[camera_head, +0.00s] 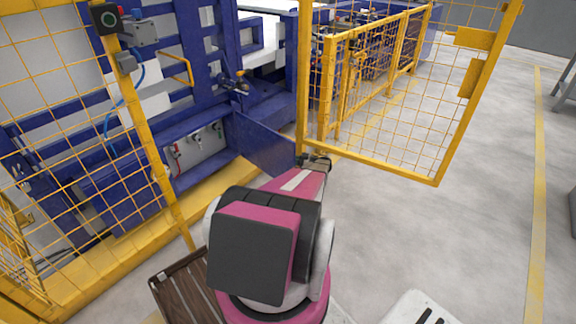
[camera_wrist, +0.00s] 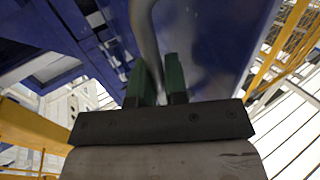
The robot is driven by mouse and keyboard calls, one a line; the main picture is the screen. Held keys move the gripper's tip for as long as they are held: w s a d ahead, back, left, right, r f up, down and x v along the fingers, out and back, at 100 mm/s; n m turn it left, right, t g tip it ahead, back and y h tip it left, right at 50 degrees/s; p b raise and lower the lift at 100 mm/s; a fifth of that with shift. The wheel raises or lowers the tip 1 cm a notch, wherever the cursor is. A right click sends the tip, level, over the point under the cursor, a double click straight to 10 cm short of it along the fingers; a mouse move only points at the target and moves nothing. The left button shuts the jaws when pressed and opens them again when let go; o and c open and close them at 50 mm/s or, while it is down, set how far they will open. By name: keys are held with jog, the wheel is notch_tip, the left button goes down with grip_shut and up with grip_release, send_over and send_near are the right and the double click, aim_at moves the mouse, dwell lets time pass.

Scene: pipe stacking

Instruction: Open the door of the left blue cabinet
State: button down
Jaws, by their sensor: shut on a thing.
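The blue cabinet (camera_head: 110,190) is low on the blue machine at left in the head view, behind yellow mesh. A grey panel with small fittings (camera_head: 198,148) shows in it. Its blue door (camera_head: 262,143) stands out from the machine at an angle, toward my gripper (camera_head: 314,163), which is at the door's right end. In the wrist view, the two green fingers of my gripper (camera_wrist: 155,84) are shut on a grey curved handle (camera_wrist: 147,38) on the blue door surface (camera_wrist: 215,45). The head view does not show the handle clearly.
A yellow mesh gate (camera_head: 400,90) stands open just right of the door's end. A yellow post (camera_head: 150,140) and mesh are at left. A brown slatted platform (camera_head: 185,290) lies at the lower left. Grey floor (camera_head: 470,220) is clear at right.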

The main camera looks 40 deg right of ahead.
jog(key=shift+w+d, duration=0.1)
jog(key=shift+d, duration=0.2)
jog(key=c, duration=1.2)
grip_release()
jog(key=shift+o, duration=0.2)
jog(key=v, duration=1)
jog(key=shift+s+d, duration=0.2)
jog(key=shift+s, duration=0.1)
jog(key=shift+s+a, duration=0.1)
